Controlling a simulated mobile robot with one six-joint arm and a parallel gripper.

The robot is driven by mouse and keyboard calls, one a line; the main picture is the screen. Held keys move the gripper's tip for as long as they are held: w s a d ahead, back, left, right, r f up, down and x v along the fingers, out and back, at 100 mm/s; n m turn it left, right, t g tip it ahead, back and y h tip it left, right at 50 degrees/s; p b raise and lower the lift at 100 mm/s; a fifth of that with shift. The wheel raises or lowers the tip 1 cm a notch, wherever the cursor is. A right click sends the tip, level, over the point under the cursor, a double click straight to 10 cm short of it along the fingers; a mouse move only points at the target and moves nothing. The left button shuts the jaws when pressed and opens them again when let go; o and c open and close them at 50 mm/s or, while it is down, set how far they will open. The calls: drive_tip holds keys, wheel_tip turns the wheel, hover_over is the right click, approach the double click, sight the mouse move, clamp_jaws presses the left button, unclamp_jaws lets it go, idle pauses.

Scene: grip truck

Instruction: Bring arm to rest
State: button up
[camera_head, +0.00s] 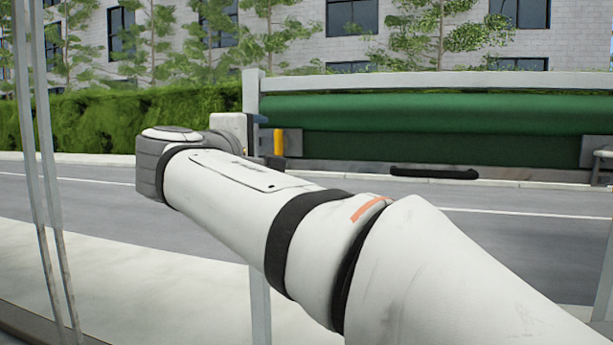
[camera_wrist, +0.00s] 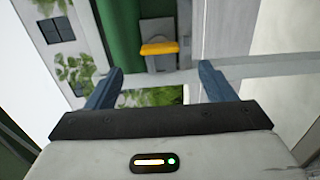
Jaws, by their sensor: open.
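My arm (camera_head: 235,190) reaches from the lower right toward the upper left in the head view, its far joint in front of the hedge and road. My gripper (camera_wrist: 160,82) shows in the wrist view with its two blue fingers apart and nothing between them. A yellow upright piece (camera_head: 278,142) also shows in the head view, just right of the arm's far end.
A green rolled cover (camera_head: 430,122) lies under a pale horizontal rail (camera_head: 430,82) behind the arm. A black bar (camera_head: 434,173) sits below it. A pale post (camera_head: 251,92) stands near the arm's far end. Thin poles (camera_head: 38,150) stand at the left. Road and pavement lie beyond.

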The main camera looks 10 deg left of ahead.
drive_tip(key=d+f+m+g+h+p, duration=0.1)
drive_tip(key=d+f+m+g+p, duration=0.15)
drive_tip(key=d+f, duration=0.4)
drive_tip(key=w+d+f+m+g+h+p, duration=0.1)
drive_tip(key=d+f+m+g+p, duration=0.15)
drive_tip(key=d, duration=0.65)
drive_tip(key=d+f+m+g+p, duration=0.1)
drive_tip(key=d+f+g+p, duration=0.15)
drive_tip(key=d+f, duration=0.4)
drive_tip(key=s+d+f+m+g+y+p, duration=0.1)
drive_tip(key=s+d+f+m+g+p, duration=0.2)
drive_tip(key=s+d+f, duration=0.4)
drive_tip(key=s+d+f+m+g+y+p, duration=0.2)
drive_tip(key=s+d+f+m+g, duration=0.3)
drive_tip(key=s, duration=0.7)
drive_tip(key=d+f+m+p, duration=0.1)
drive_tip(key=d+f+m, duration=0.1)
drive_tip(key=m, duration=0.1)
drive_tip(key=shift+s+d+y, duration=0.15)
drive_tip(key=shift+s+y, duration=0.15)
drive_tip(key=shift+s, duration=0.1)
